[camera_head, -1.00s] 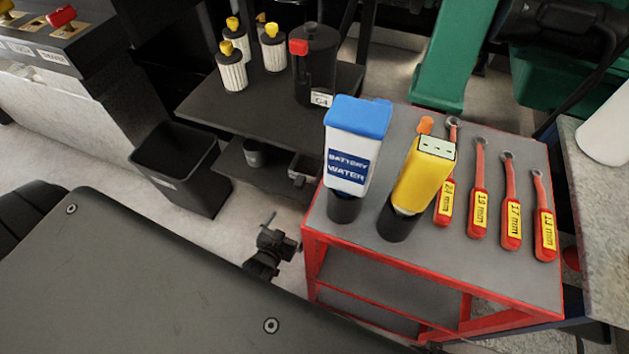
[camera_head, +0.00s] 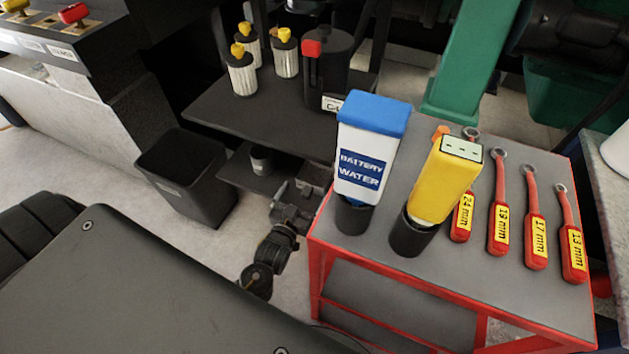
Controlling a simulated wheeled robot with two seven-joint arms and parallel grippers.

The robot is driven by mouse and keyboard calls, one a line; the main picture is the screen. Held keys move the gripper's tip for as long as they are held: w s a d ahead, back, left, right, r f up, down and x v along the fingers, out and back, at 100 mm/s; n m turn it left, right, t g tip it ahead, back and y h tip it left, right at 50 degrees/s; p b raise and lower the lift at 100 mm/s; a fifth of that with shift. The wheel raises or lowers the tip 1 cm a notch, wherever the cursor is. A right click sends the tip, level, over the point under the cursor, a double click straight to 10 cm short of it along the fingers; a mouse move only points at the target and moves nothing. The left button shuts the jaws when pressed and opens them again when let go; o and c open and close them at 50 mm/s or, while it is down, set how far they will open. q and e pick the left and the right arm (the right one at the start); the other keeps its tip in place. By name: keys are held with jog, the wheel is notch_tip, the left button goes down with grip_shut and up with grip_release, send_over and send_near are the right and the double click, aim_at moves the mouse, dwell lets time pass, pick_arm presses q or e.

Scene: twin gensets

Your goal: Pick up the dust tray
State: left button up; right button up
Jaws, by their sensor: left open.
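A small dark grey tray-like thing (camera_head: 316,171), which seems to be the dust tray, sits at the right end of the low black shelf (camera_head: 240,172). It is partly hidden by my left gripper and the blue-capped bottle, so its shape is hard to make out. My left gripper (camera_head: 298,192) is open, just in front of it at the shelf's right end. I cannot tell whether they touch. My right gripper is not in view.
A red cart (camera_head: 450,275) stands close to the right, carrying a battery water bottle (camera_head: 365,150), a yellow tester (camera_head: 446,180) and several red-handled wrenches. A black bin (camera_head: 185,180) stands left. A dark cup (camera_head: 261,159) is on the low shelf.

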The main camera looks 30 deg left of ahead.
aim_at(311, 182)
pick_arm(q)
jog(key=w, duration=0.5)
jog(key=shift+a+r, duration=0.1)
jog(key=shift+r, duration=0.25)
jog(key=shift+w, duration=0.1)
jog(key=c, duration=0.9)
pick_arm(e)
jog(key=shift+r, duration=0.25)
pick_arm(q)
jog(key=shift+r, duration=0.15)
jog(key=shift+r, duration=0.25)
notch_tip(311, 182, up, 2)
jog(key=shift+r+p, duration=0.15)
jog(key=shift+p, duration=0.25)
jog(key=s+a+r+p, duration=0.2)
jog(key=s+a+r, duration=0.7)
jog(key=a+r, duration=0.1)
jog(key=shift+s+a, duration=0.1)
jog(key=shift+s, duration=0.25)
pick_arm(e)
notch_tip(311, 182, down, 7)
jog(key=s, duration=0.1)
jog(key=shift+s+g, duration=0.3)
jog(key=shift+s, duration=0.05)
